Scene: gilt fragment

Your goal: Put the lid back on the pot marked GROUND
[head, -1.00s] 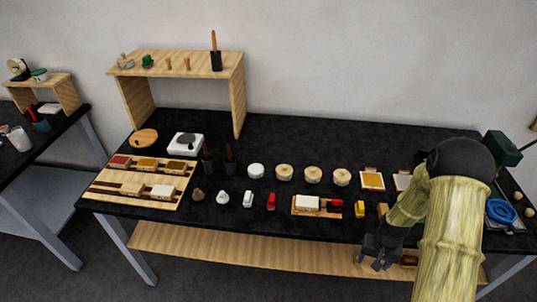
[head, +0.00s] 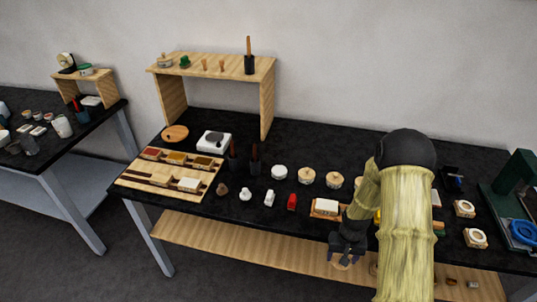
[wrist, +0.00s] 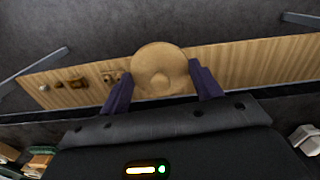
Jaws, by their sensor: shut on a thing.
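My gripper (wrist: 160,78) is shut on a round pale wooden lid (wrist: 160,55), held between its two purple fingers. In the head view my gripper (head: 345,251) hangs in front of the table edge, and the lid (head: 341,265) shows just under it, above the lower shelf. On the black table stand a pot with a white top and no wooden lid showing (head: 280,172) and two pots with wooden tops (head: 306,176) (head: 335,180). The word GROUND cannot be read on any of them. My arm hides the table to their right.
A wooden sorting board (head: 130,187) is at left. A green device (head: 515,185) stands at right. A wooden lower shelf (head: 230,238) runs below.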

